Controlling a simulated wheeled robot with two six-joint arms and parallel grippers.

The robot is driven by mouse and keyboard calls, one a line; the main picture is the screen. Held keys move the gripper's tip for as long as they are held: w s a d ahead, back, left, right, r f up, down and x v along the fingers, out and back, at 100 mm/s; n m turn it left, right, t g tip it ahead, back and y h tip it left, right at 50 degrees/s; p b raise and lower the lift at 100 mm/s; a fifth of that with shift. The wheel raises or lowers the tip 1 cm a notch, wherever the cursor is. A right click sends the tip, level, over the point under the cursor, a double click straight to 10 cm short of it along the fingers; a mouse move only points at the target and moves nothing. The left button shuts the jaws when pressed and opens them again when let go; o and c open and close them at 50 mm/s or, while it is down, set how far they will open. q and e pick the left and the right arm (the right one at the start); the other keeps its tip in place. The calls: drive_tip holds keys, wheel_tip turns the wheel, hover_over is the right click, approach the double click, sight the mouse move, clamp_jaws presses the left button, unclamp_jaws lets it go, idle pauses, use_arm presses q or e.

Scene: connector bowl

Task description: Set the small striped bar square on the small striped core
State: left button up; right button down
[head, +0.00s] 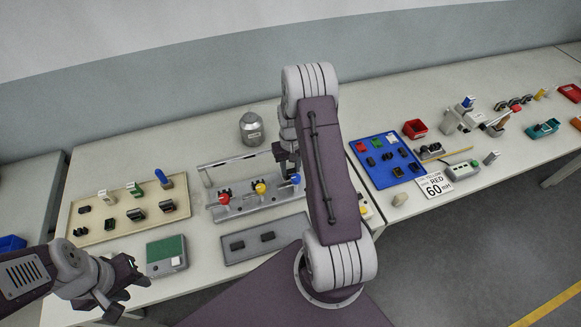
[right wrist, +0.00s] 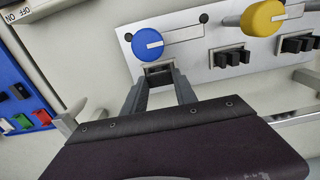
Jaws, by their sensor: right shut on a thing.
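My right gripper (right wrist: 160,78) is shut on a small dark piece (right wrist: 158,70) at the grey holder's edge, just below the blue knob, in the right wrist view. Stripes on this piece are too small to make out, and the fingers hide its sides. I cannot tell if it sits square on a core below. Two dark connector blocks show on the holder, one near the yellow knob (right wrist: 231,57) and one farther right (right wrist: 298,44). In the head view my right gripper (head: 289,172) is low beside the blue knob (head: 295,179). My left gripper (head: 106,300) is open and empty at the front left.
The grey holder (head: 235,208) also carries red and yellow knobs. A tan tray (head: 95,236) with dark connectors is left; a blue tray (head: 383,178) is right. A grey mat (head: 290,232) and a green-topped box (head: 166,252) lie in front. A metal jar (head: 251,130) stands behind.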

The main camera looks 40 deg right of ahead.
drive_tip(key=c, duration=0.9)
unclamp_jaws()
drive_tip(key=shift+r, duration=0.1)
wheel_tip(320, 180, up, 9)
drive_tip(key=b, duration=0.1)
